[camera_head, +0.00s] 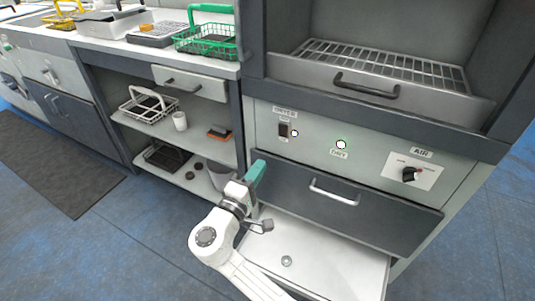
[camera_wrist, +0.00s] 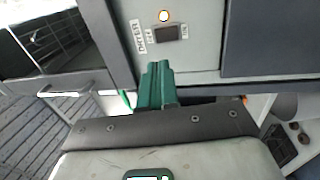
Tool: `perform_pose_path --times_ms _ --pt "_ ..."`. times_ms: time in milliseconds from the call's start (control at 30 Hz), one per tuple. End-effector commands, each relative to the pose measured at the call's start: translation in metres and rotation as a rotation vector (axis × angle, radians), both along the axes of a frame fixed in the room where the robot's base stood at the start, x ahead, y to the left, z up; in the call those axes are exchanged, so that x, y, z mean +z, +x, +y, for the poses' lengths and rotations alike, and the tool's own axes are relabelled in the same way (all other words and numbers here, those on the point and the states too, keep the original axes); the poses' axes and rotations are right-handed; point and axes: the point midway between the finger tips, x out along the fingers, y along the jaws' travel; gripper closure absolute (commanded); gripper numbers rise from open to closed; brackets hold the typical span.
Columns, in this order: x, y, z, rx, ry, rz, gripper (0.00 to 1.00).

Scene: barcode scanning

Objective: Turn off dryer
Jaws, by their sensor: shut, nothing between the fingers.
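The dryer switch (camera_head: 284,130) is a dark rocker on the grey front panel of the cabinet, under a dryer label. A small round pale lamp (camera_head: 294,133) sits just right of it. My gripper (camera_head: 258,168) has green fingers, shut and empty, below and left of the switch. The fingers (camera_wrist: 157,66) also show in the wrist view, pointing toward the panel and apart from the switch in the picture.
A second lit lamp (camera_head: 341,145) and an air knob (camera_head: 409,174) are on the same panel. A dark drawer (camera_head: 370,205) with a handle is below, above an open pale drawer (camera_head: 335,265). A wire rack (camera_head: 375,65) is above. Shelves with baskets stand left.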

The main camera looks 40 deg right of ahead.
Motion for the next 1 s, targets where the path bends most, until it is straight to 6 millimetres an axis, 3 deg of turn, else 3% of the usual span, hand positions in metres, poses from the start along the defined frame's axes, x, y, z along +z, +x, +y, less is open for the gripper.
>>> perform_pose_path --times_ms 600,800,1000 --pt "0.015 0.036 -0.104 -0.004 0.001 -0.001 1.0" --pt "0.017 0.043 -0.119 -0.001 0.0 -0.001 1.0" --pt "0.018 0.044 -0.123 -0.001 0.001 0.0 1.0"
